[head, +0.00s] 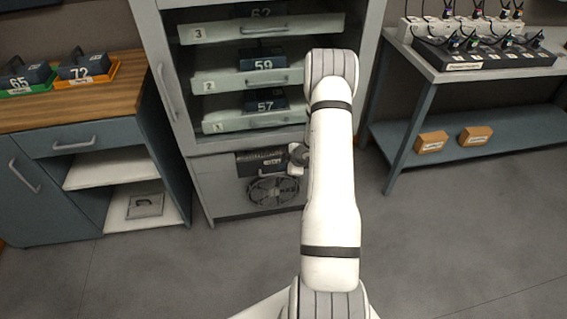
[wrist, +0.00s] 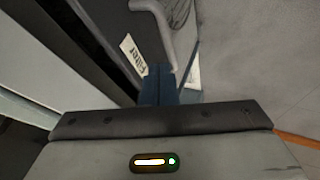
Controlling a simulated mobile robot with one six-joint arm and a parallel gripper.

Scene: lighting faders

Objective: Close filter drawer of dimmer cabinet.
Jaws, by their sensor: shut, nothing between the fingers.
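The dimmer cabinet (head: 205,165) stands ahead, with the filter drawer (head: 247,165) in its lower part, above a round fan grille. The drawer shows as a dark piece with a small pale label; how far out it stands is hard to tell. My gripper (head: 296,160) is at the drawer's right end, partly hidden by my arm. In the wrist view, the blue fingers (wrist: 160,84) are shut and empty, close beside the drawer's "Filter" label (wrist: 132,56) and the lower end of its grey handle (wrist: 158,22). I cannot tell whether they touch it.
Numbered trays (head: 240,80) with dimmer modules fill the cabinet above. A wooden-topped bench (head: 115,90) with coloured trays stands left. A table with a lower shelf (head: 500,135) holding small boxes stands right. The grey floor (head: 440,240) in front is clear.

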